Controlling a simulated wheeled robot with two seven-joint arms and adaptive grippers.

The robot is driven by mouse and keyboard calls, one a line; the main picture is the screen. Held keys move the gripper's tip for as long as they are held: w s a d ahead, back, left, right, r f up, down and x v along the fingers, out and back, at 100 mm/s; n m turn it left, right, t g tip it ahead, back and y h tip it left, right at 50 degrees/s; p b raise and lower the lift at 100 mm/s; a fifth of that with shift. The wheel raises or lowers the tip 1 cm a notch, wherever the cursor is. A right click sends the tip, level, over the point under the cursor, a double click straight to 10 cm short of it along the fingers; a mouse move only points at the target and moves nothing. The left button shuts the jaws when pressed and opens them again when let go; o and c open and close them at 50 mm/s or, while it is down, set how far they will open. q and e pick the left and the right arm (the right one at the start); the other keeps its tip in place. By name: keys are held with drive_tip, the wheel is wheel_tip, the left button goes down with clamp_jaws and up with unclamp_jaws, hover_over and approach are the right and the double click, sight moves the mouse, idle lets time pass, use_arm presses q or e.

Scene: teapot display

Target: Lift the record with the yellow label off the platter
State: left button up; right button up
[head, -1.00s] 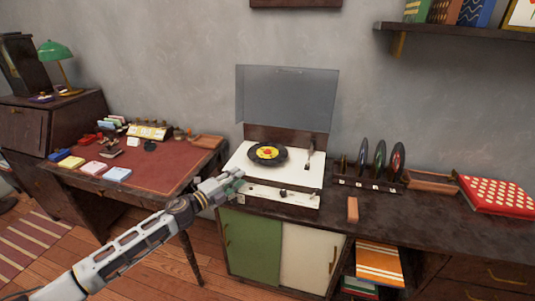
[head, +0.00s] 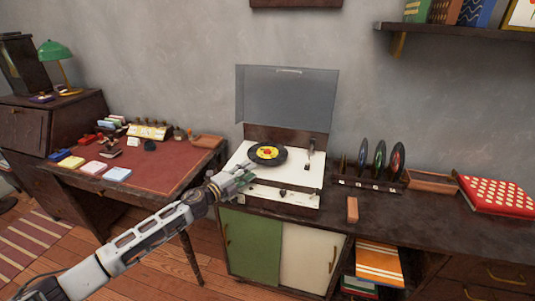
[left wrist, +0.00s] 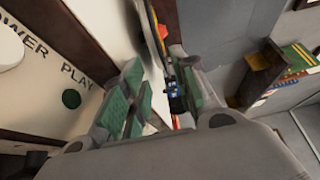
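The record with the yellow label (head: 267,154) lies flat on the turntable; it is black with a red middle in its label. The cream turntable (head: 240,163) stands on the sideboard with its grey lid up. The platter is hidden under the record. My left gripper (head: 243,178) is at the turntable's front left corner, in front of the record and apart from it. In the left wrist view its green-padded fingers (left wrist: 160,82) are apart with nothing held. The record's edge (left wrist: 152,25) shows beyond them there. My right gripper is in neither view.
The tonearm (head: 310,155) is at the turntable's right. A rack (head: 365,184) with several upright records stands right of it, with a small brown block (head: 352,210) in front. A red dotted box (head: 498,193) lies far right. A desk (head: 170,168) stands at left.

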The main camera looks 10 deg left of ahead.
sight(256, 172)
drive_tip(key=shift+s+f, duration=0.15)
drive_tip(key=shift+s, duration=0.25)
use_arm(q)
drive_tip(key=shift+w+d, duration=0.1)
drive_tip(key=shift+w, duration=0.05)
drive_tip(key=shift+w+d+r, duration=0.1)
drive_tip(key=shift+w+d, duration=0.05)
drive_tip(key=shift+w, duration=0.2)
drive_tip(key=shift+w+d+r, duration=0.1)
drive_tip(key=shift+w+d, duration=0.1)
drive_tip(key=shift+w, duration=0.25)
drive_tip(key=shift+x, duration=0.85)
drive_tip(key=shift+w+d, duration=0.3)
drive_tip(key=shift+w, duration=0.35)
clamp_jaws()
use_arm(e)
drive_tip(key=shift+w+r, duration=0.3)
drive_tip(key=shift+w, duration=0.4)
